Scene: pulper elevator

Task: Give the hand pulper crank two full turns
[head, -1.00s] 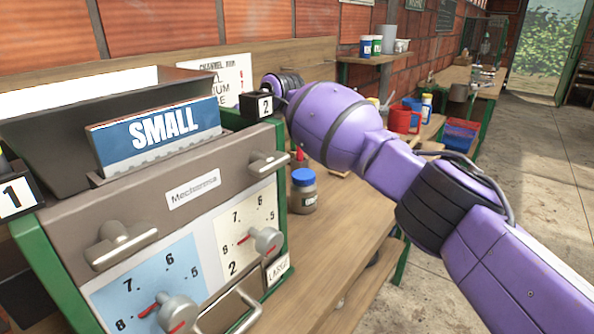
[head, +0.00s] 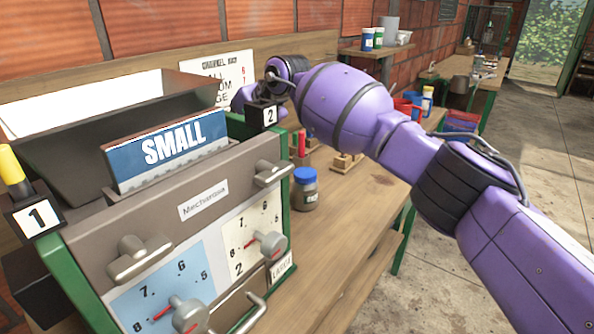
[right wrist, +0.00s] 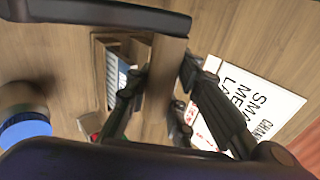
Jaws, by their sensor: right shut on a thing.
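The pulper (head: 120,230) is a grey and green machine with a dark open hopper (head: 85,145), a blue SMALL sign (head: 165,150) and two dials on its front. My right arm reaches behind its far right corner, past the tag marked 2 (head: 270,115). The crank is hidden there in the head view. In the right wrist view a dark crank arm (right wrist: 95,12) crosses the top, with a brown handle (right wrist: 165,75) running down from it. My right gripper (right wrist: 155,110) is shut around this handle, a finger on each side. My left gripper is out of view.
A blue-lidded jar (head: 306,190) and small wooden blocks (head: 347,162) stand on the bench right of the machine. A white sign (head: 220,75) leans at the wall. A yellow-topped lever (head: 11,168) rises by tag 1. Bench space in front of the jar is clear.

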